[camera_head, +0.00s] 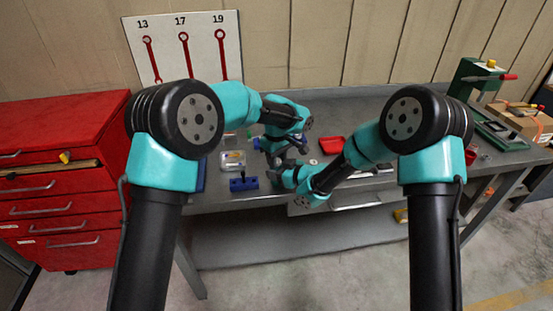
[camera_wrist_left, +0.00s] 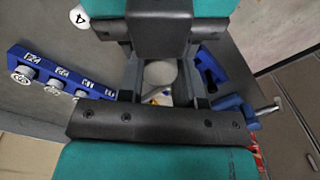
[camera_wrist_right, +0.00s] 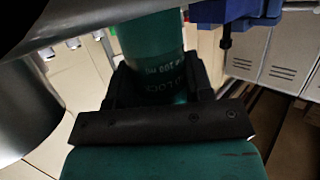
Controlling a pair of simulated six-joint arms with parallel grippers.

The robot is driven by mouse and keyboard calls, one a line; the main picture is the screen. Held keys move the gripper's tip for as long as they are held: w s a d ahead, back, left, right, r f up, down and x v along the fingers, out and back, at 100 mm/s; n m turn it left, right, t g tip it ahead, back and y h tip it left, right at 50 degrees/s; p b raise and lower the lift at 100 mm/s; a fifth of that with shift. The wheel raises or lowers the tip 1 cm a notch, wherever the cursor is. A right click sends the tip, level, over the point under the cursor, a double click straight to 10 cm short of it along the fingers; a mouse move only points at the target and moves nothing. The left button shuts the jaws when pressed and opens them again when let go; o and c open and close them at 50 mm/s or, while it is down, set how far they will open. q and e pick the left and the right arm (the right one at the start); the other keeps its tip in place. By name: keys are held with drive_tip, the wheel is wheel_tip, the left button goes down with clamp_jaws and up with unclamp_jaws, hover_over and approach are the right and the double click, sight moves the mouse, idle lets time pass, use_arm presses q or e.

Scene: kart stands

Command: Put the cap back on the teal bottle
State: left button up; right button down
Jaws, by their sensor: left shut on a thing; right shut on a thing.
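My left gripper (camera_wrist_left: 160,82) is shut on a pale round thing, probably the cap (camera_wrist_left: 160,72), which shows between its fingers in the left wrist view. My right gripper (camera_wrist_right: 160,88) is shut around the teal bottle (camera_wrist_right: 152,50), whose printed side shows in the right wrist view. In the head view my left gripper (camera_head: 274,150) and right gripper (camera_head: 277,176) are close together over the bench's front edge, the left one higher in the picture. There the arms hide the bottle and cap. I cannot tell whether cap and bottle touch.
A blue rack (camera_wrist_left: 62,75) with several round pieces and a blue clamp (camera_wrist_left: 240,112) lie either side of my left gripper. On the grey bench (camera_head: 360,103) are a red tray (camera_head: 332,145) and a green vise-like tool (camera_head: 475,77). A red drawer cabinet (camera_head: 60,150) stands left.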

use_arm(q)
drive_tip(key=shift+m, duration=0.5)
drive_tip(key=o, duration=1)
drive_tip(key=shift+r, duration=2.3)
drive_tip(key=o, duration=0.6)
